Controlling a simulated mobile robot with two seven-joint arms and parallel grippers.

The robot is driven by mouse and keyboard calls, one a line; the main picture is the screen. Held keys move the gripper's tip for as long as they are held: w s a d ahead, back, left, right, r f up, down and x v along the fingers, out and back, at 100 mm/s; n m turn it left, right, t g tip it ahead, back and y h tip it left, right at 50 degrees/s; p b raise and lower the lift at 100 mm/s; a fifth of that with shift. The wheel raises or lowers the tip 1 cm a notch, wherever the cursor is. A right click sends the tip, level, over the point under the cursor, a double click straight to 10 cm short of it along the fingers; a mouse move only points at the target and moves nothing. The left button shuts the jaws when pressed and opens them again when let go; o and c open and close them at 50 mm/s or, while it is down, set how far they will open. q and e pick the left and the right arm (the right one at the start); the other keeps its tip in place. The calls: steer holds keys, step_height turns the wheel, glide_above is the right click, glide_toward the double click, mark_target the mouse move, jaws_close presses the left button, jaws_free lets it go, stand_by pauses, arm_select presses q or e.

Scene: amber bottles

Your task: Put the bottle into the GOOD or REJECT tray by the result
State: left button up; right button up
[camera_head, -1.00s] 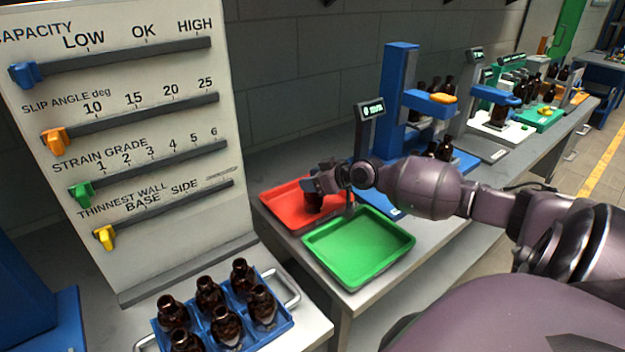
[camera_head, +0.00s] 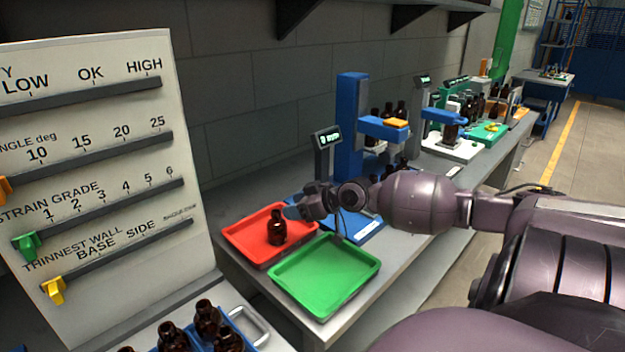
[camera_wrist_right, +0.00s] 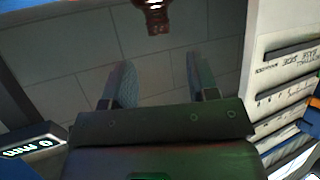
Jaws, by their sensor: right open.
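An amber bottle (camera_head: 277,227) stands upright in the red tray (camera_head: 240,245) on the bench in the head view. The green tray (camera_head: 325,275) beside it is empty. My right gripper (camera_head: 292,208) is just right of the bottle at the tray's edge, apart from it. In the right wrist view the fingers of my right gripper (camera_wrist_right: 160,90) are spread with nothing between them. The bottle (camera_wrist_right: 153,15) shows beyond the fingertips at the top of that view. My left gripper is not seen. No tray lettering is legible.
A board with sliders (camera_head: 100,170) stands at the left. A blue rack (camera_head: 235,325) with several amber bottles is at the lower left. A small display (camera_head: 327,140) and a blue stand (camera_head: 350,120) are behind my right arm. More bottles and devices line the bench.

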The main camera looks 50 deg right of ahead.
steer(key=shift+v, duration=2.4)
